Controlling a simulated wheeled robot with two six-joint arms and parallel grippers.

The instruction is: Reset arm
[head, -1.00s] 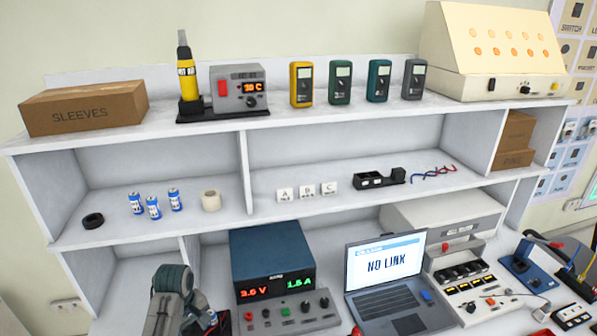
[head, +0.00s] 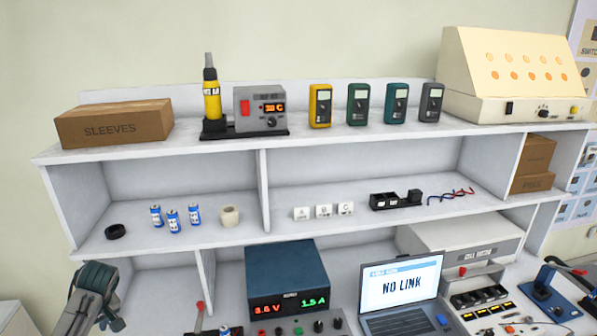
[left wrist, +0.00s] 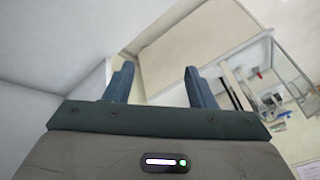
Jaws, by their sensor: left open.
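My left arm shows at the lower left of the head view, in front of the shelf's left end. Its gripper (left wrist: 158,85) shows in the left wrist view with the two blue-grey fingers apart and nothing between them. It points toward a pale wall and is clear of the bench objects. My right gripper is not in either view.
The white shelf unit (head: 190,241) holds a sleeves box (head: 115,123), a hot-air station (head: 260,112), several meters, and blue cells (head: 173,221). Below stand a power supply (head: 287,275) and a laptop (head: 402,284) reading "NO LINK".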

